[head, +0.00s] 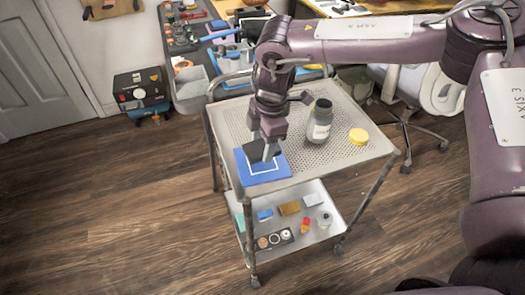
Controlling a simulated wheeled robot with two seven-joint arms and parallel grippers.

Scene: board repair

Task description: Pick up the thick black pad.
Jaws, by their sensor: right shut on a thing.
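The thick black pad (253,151) is at the front left of the cart's perforated top, over a blue mat (265,176) with a white outline. My right gripper (268,155) points down there and is shut on the pad. The pad looks tilted, and I cannot tell whether it touches the mat. The gripper hides part of the pad. My left gripper is not in view.
The lower shelf (318,232) holds several small items. A cluttered workbench (190,50) and a chair (405,115) are behind.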

